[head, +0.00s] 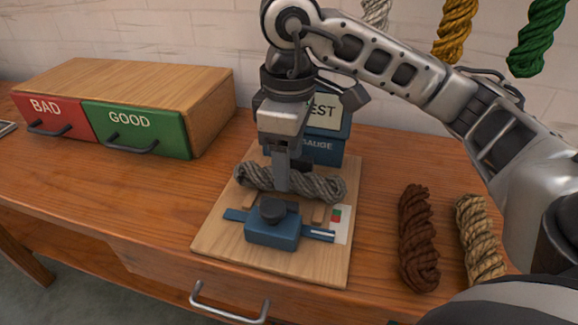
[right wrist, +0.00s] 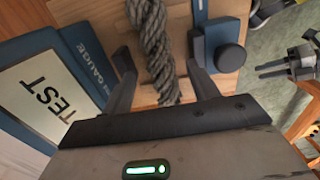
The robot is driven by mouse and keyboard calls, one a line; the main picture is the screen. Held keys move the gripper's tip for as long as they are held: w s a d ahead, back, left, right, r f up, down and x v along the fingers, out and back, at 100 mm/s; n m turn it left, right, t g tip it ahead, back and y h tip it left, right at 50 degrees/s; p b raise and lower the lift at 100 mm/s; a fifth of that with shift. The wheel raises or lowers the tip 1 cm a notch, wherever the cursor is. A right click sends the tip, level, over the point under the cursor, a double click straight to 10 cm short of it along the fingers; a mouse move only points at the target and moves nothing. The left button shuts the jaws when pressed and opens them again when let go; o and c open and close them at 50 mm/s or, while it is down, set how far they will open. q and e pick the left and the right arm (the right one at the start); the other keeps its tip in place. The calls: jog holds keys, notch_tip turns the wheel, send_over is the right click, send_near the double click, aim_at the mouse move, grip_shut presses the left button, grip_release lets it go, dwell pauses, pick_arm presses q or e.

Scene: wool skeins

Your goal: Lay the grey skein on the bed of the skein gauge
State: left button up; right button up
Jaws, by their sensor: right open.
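The grey skein (head: 325,187) lies crosswise on the skein gauge (head: 215,235), over the wooden supports of its bed, behind the blue block with a dark knob (head: 272,230). My right gripper (head: 282,182) is above the middle of the skein, pointing down. In the right wrist view its open fingers (right wrist: 160,72) stand on either side of the grey skein (right wrist: 152,38), with gaps visible. The arm hides part of the gauge's back.
A brown skein (head: 418,240) and a tan skein (head: 480,240) lie on the table right of the gauge. Red BAD (head: 55,116) and green GOOD (head: 135,132) drawers stand at the back left. White, yellow (head: 455,30) and green (head: 538,38) skeins hang at the wall.

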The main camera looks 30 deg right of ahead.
notch_tip(320, 180, up, 9)
jog(key=p, duration=0.2)
jog(key=shift+p, duration=0.3)
